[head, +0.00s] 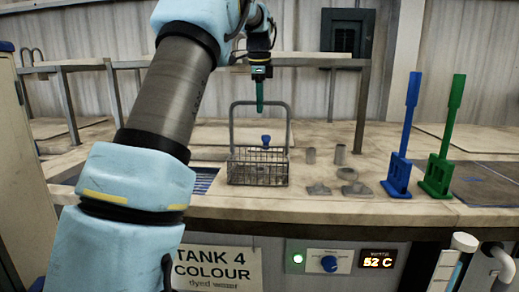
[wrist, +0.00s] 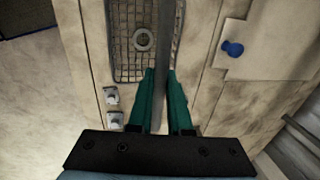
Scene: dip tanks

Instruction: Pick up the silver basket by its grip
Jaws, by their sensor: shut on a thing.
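The silver basket (head: 258,167) is a wire mesh basket with a tall grey arched handle (head: 232,125). It is upright at the front of the bench; I cannot tell whether its bottom touches the surface. My gripper (head: 259,104), with green fingers, points down at the top of the arch. In the wrist view, my gripper (wrist: 160,88) is shut on the handle's grip (wrist: 164,50), a grey bar running between the fingers. The basket's mesh (wrist: 121,50) shows below, with a small round metal piece (wrist: 144,39) inside it.
A blue knob (head: 266,140) shows behind the basket, on a pale lid (wrist: 268,50). Small metal pieces (head: 340,155) lie to the right. Blue (head: 398,175) and green (head: 438,175) upright tools stand further right. A slatted opening (head: 205,180) is left of the basket.

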